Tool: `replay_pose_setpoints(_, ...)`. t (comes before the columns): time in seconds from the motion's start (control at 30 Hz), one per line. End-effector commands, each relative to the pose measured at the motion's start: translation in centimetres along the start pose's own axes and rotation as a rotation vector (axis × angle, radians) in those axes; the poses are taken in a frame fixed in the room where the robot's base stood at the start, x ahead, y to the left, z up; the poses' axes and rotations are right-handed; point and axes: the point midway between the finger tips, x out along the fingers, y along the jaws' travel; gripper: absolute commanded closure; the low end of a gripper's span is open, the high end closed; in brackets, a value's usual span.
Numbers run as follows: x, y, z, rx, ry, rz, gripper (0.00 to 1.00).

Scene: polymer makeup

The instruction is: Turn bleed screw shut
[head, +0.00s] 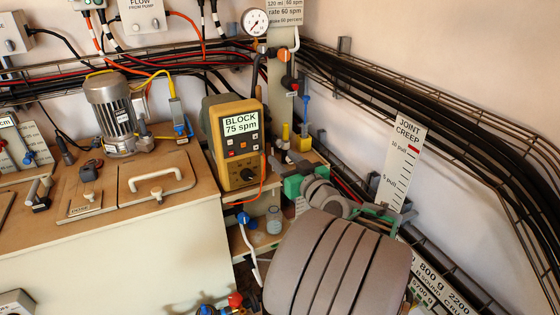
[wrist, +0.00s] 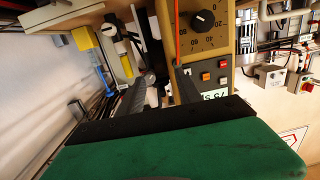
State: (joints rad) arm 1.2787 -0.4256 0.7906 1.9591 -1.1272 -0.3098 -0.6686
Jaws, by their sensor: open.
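My gripper (head: 277,163) is open just right of the yellow pump box (head: 237,145) in the head view. In the wrist view the two dark fingers of my gripper (wrist: 166,78) stand apart. The pump box face (wrist: 205,45), with a dial and buttons, lies close beyond the right finger. Pale and dark fittings show between and just past the fingers, partly hidden by the left one. I cannot make out for sure which small part is the bleed screw. A black knob (wrist: 110,30) and a yellow fitting (wrist: 121,47) show up-left of the fingers.
A yellow block (head: 300,143) with a blue fitting stands behind my gripper. An orange cable loops beside the box. Cable trays (head: 440,95) line the right wall.

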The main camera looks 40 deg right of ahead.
Motion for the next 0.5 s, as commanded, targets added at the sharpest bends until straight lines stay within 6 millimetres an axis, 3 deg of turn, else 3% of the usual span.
replay_pose_setpoints(0.03,-0.6,1.5,0.1,0.002,0.034,0.032,0.58)
replay_pose_setpoints(0.17,-0.1,2.2,-0.7,0.003,0.062,0.046,0.58)
replay_pose_setpoints(0.5,5.9,2.3,-1.1,0.002,0.058,0.043,0.58)
